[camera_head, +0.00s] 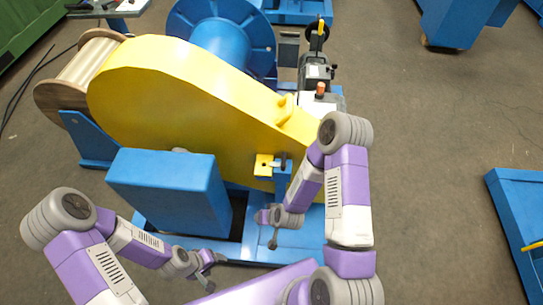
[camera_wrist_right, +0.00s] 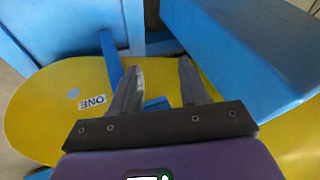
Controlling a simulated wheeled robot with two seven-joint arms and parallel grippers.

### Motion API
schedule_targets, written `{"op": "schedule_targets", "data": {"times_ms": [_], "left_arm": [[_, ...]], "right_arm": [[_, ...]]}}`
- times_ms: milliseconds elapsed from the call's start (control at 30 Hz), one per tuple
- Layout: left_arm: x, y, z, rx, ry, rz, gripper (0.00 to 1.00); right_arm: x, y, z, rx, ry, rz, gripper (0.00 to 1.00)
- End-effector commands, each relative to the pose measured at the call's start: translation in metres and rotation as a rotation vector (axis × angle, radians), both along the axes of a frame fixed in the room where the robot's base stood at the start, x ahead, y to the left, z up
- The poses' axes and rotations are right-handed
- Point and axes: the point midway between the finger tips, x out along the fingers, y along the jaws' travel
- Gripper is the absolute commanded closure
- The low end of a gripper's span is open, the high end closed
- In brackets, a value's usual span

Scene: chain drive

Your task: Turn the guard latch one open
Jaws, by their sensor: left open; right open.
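The large yellow guard (camera_head: 180,95) fills the middle of the head view. A small yellow plate with a dark latch-like part (camera_head: 276,165) sits at its lower right, by a blue post. In the right wrist view the yellow guard (camera_wrist_right: 45,110) carries a label reading ONE (camera_wrist_right: 92,102), left of my right gripper (camera_wrist_right: 160,78). That gripper is open, its fingers apart over the guard with nothing clearly held. The latch itself is not clear there. My left gripper (camera_head: 213,268) is open and empty, low in front of the blue box.
A blue box (camera_head: 170,185) stands in front of the guard, above the blue base frame (camera_head: 255,235). A wooden spool (camera_head: 90,60) and a blue reel (camera_head: 220,40) stand behind. A blue frame (camera_head: 520,215) lies at the right. The floor between is clear.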

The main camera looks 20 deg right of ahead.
Motion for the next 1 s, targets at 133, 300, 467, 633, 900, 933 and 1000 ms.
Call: {"op": "schedule_targets", "data": {"times_ms": [133,300,467,633,900,933,1000], "left_arm": [[0.0,0.0,-0.019,0.0,0.001,0.0,0.34],[0.0,0.0,-0.03,0.0,0.001,0.0,0.34],[0.0,0.0,-0.035,0.0,0.0,0.0,0.34],[0.0,0.0,-0.038,0.0,0.0,0.0,0.34],[0.0,0.0,-0.049,0.0,0.0,0.0,0.34],[0.0,0.0,-0.051,0.0,0.0,0.0,0.34],[0.0,0.0,-0.053,0.0,0.0,0.0,0.34]], "right_arm": [[0.072,-0.038,0.005,-0.171,-0.301,-0.125,0.55],[0.116,-0.083,0.032,-0.392,-0.536,-0.259,0.55],[0.128,-0.108,0.051,-0.524,-0.633,-0.334,0.55],[0.138,-0.12,0.053,-0.566,-0.659,-0.36,0.55],[0.172,-0.137,0.036,-0.564,-0.66,-0.361,0.55],[0.176,-0.139,0.035,-0.564,-0.659,-0.361,0.55],[0.183,-0.142,0.031,-0.564,-0.658,-0.359,0.55]]}}
